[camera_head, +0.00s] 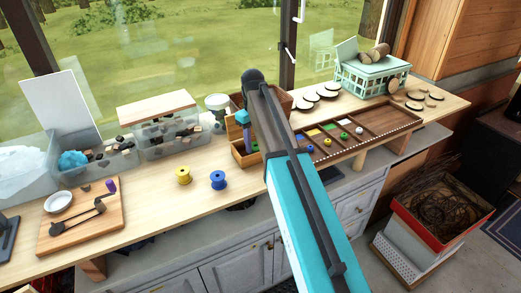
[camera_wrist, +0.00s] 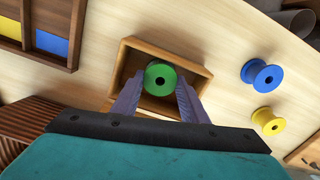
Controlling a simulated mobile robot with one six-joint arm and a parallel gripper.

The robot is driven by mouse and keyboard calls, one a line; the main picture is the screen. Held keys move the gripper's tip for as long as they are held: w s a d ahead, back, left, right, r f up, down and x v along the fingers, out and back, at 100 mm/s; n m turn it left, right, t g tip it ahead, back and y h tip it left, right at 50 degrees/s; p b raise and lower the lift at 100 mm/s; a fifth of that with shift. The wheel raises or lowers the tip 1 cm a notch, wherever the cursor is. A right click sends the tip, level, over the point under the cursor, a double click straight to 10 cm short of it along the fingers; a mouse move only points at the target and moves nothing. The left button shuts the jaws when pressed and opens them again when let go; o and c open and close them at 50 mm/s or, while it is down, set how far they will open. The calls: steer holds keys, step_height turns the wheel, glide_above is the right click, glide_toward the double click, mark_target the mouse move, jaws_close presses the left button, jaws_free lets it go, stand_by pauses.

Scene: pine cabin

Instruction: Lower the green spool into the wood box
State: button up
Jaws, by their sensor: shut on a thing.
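My gripper (camera_wrist: 161,80) is shut on the green spool (camera_wrist: 161,74), one finger on each side. The spool is seen from above, with its dark centre hole facing the camera. Around it in the wrist view is the open wood box (camera_wrist: 178,45), and the spool lies within its outline, near the far wall. In the head view the wood box (camera_head: 240,158) stands on the bench, partly hidden by my arm. My gripper (camera_head: 250,142) is over it. How deep the spool sits, and whether it touches the floor, I cannot tell.
A yellow spool (camera_head: 183,175) and a blue spool (camera_head: 218,180) stand on the bench left of the box. A compartment tray (camera_head: 395,122) lies to the right. Clear bins (camera_head: 170,137) stand at the back left.

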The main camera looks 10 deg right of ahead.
steer(key=shift+f, duration=0.35)
stand_by(0.3)
steer(key=o, duration=1.3)
steer(key=shift+r, duration=0.1)
steer(key=shift+s+r+b, duration=0.1)
steer(key=shift+r+b, duration=2.2)
steer(key=shift+r, duration=4.6)
steer(key=shift+a, duration=0.1)
